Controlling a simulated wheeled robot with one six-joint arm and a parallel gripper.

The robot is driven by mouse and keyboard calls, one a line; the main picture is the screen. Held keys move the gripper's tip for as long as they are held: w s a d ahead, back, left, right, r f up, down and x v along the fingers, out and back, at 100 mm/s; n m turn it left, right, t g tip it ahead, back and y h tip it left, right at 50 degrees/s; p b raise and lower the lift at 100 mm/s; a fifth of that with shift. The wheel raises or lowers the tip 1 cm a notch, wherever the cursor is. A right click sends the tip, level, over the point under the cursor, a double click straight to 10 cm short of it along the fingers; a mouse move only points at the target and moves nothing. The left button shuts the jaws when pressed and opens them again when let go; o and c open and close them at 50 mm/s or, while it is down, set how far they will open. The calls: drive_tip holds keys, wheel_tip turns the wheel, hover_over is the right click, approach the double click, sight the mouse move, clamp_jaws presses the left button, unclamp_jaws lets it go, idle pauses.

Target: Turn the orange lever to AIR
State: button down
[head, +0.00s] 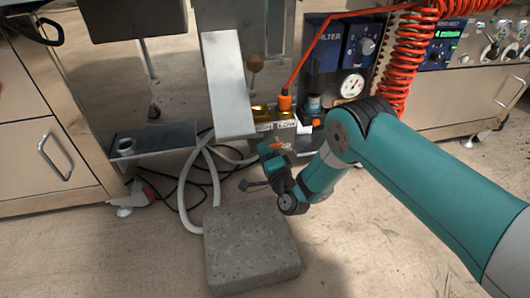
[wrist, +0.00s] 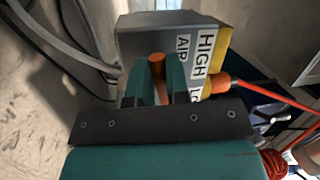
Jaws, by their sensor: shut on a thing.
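The orange lever (wrist: 157,63) stands between the two teal fingers of my gripper (wrist: 158,84) in the wrist view. My gripper is shut on it. The lever is on a grey box (wrist: 140,35) with white labels that read AIR (wrist: 183,48) and HIGH (wrist: 205,52), turned sideways; a third label is partly hidden. The AIR label lies just right of the lever. The fingers hide the lever's lower part, and which label it points to is unclear. In the head view my gripper (head: 270,150) is in front of the box, with a bit of orange lever (head: 279,145) showing.
An orange fitting (wrist: 220,82) with a hose sits right of the labels. In the head view, a filter unit with a gauge (head: 352,84) and coiled orange hoses (head: 398,75) stand behind my arm. A stone block (head: 250,250) lies on the floor below. Pale hoses (head: 190,185) hang left.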

drive_tip(key=shift+r+m+t+b, duration=0.2)
drive_tip(key=shift+r+m, duration=0.05)
drive_tip(key=shift+m, duration=0.4)
drive_tip(key=shift+r+m+t+b, duration=0.15)
drive_tip(key=shift+r+m+t, duration=0.05)
drive_tip(key=shift+m, duration=0.45)
drive_tip(key=c, duration=1.1)
unclamp_jaws()
drive_tip(key=shift+s+p, duration=0.1)
drive_tip(key=shift+p, duration=0.3)
drive_tip(key=p+v, duration=1.6)
drive_tip(key=v, duration=0.1)
drive_tip(key=shift+s+p, duration=0.2)
drive_tip(key=shift+p, duration=0.1)
